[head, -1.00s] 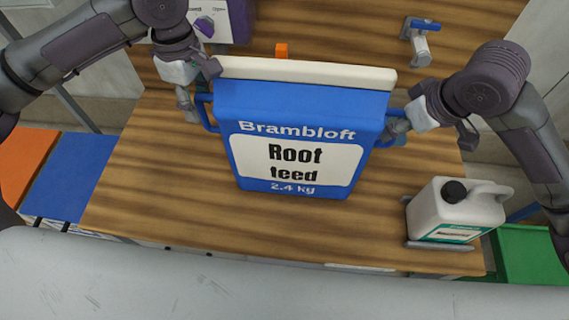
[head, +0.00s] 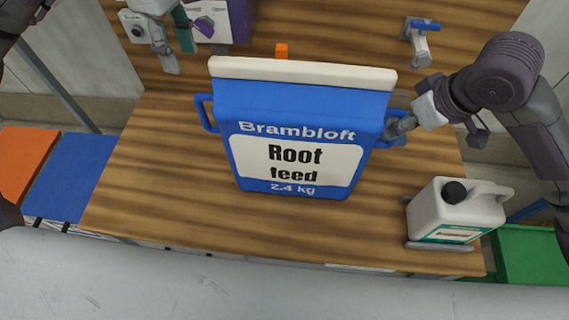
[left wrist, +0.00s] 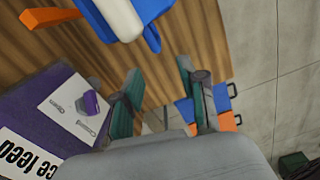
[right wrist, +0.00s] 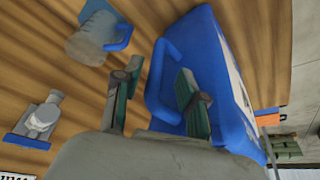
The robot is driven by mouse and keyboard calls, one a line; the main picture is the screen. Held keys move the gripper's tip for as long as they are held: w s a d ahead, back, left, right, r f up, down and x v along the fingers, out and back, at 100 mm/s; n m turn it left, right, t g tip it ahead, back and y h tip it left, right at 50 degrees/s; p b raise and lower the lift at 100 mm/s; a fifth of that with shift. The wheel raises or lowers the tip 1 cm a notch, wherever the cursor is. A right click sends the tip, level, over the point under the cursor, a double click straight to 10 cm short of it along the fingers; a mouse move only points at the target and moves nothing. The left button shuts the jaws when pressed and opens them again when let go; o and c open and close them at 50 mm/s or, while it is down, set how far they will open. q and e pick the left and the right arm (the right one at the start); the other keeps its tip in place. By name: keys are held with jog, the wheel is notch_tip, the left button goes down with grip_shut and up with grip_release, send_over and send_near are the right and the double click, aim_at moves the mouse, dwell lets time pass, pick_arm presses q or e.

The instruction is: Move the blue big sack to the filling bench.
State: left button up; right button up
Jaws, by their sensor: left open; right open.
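The blue big sack (head: 300,115), labelled Brambloft Root feed with a pale top strip, stands on a wooden bench top (head: 150,190). It has a blue loop handle on each side. My left gripper (head: 180,55) is open and empty, up and left of the sack, apart from its left handle. In the left wrist view the sack (left wrist: 150,12) shows at the top edge. My right gripper (head: 395,128) is open at the right handle. In the right wrist view the handle (right wrist: 158,85) lies between the open fingers, beside the sack's side; contact is unclear.
A white jug (head: 455,210) stands on the bench's right front corner. A purple box (head: 225,22) is behind, close to my left gripper. A blue-handled valve (head: 421,40) and a small orange block (head: 282,50) are at the back. Orange, blue and green bins flank the bench.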

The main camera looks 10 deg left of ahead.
jog(key=v, duration=1)
jog(key=shift+s+d+r, duration=0.1)
